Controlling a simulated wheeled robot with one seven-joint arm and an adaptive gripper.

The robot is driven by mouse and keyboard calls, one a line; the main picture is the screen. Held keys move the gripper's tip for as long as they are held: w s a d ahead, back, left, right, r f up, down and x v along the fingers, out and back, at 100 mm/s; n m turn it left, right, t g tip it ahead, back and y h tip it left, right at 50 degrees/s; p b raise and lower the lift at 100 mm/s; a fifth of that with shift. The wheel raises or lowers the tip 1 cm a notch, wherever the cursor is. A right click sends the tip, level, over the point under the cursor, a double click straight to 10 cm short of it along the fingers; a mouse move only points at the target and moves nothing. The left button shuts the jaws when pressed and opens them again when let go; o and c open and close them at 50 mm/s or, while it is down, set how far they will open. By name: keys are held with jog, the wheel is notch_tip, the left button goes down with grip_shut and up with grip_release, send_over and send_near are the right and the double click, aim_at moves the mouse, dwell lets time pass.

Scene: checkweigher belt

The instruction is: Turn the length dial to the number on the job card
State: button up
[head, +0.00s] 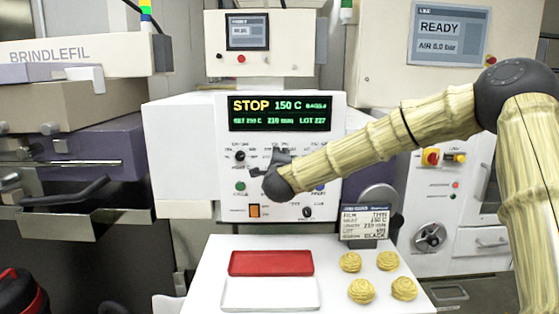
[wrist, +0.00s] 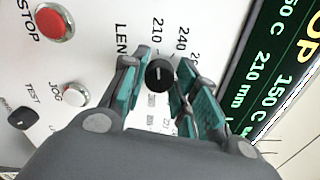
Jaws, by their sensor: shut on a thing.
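The length dial (wrist: 160,75) is a small black knob with a pale mark, beside printed numbers 210 and 240 and a label starting "LEN". My gripper (wrist: 161,82) is shut on it, a teal-padded finger on each side. In the head view my gripper (head: 283,158) is at the white panel and hides the dial. The mark seems to lie toward 210, but it is small. The job card (head: 365,222) stands at the panel's lower right; its length line appears to read 210 mm. The green display (head: 281,113) shows STOP, 150 C and 210 mm.
Red STOP (wrist: 55,24) and JOG (wrist: 75,95) buttons and a black TEST knob (wrist: 24,117) are near my gripper. Below the panel, a white table (head: 345,290) holds a red tray (head: 271,263), a white tray (head: 270,294) and several yellow coiled nests (head: 362,290).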

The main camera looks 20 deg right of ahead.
dwell(0.4)
jog(key=o, duration=1)
jog(key=v, duration=1.2)
